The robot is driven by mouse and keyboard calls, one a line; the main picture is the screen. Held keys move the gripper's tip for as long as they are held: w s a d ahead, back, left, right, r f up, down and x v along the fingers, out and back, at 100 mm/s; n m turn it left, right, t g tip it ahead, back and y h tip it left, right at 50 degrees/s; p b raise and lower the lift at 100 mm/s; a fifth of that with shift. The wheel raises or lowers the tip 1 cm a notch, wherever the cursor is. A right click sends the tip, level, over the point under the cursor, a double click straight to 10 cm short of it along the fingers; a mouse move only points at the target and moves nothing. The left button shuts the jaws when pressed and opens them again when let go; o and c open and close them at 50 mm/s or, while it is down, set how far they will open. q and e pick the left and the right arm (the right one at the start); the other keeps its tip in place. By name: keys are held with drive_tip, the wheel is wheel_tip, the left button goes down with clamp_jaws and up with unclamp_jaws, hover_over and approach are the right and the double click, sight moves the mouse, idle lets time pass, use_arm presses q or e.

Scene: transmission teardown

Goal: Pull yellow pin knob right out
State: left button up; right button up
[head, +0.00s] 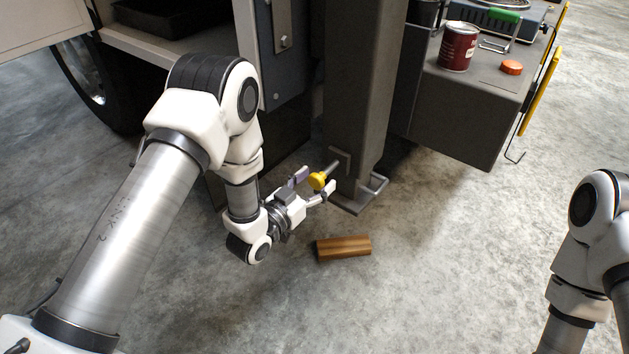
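The yellow pin knob (317,181) sits on the end of a grey pin (332,168) beside the foot of the dark upright post (356,100). My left gripper (314,183) is at the knob, one finger on each side of it. The fingers are spread, and a gap shows between the knob and the purple-padded left finger. I cannot tell whether the right finger touches the knob. My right gripper is out of the frame; only part of my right arm shows at the right edge.
A wooden block (343,247) lies on the concrete floor just below my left gripper. A metal step bracket (372,188) juts from the post's foot. A grey bench (465,118) with a red can (457,46) and an orange cap (511,67) stands upper right. The floor at centre right is clear.

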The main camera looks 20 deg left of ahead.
use_arm(q)
drive_tip(key=v, duration=1.2)
drive_tip(key=s+d+f+g+y+p, duration=0.1)
drive_tip(key=s+f+g+y, duration=0.1)
drive_tip(key=s+f+g, duration=0.35)
drive_tip(key=s+f+g+y+p, duration=0.1)
drive_tip(key=s+f+g, duration=0.2)
drive_tip(key=f, duration=0.6)
drive_tip(key=s+a+f+n+g+y, duration=0.2)
drive_tip(key=s+f+g, duration=0.15)
drive_tip(key=s, duration=0.45)
drive_tip(key=s+a+f+n+g+y, duration=0.1)
drive_tip(key=s+a+f+n+g, duration=0.15)
drive_tip(key=s+g, duration=0.35)
wheel_tip(320, 180, up, 38)
drive_tip(key=s+t+p, duration=0.1)
drive_tip(key=p, duration=3.6)
drive_tip(key=shift+s, duration=0.25)
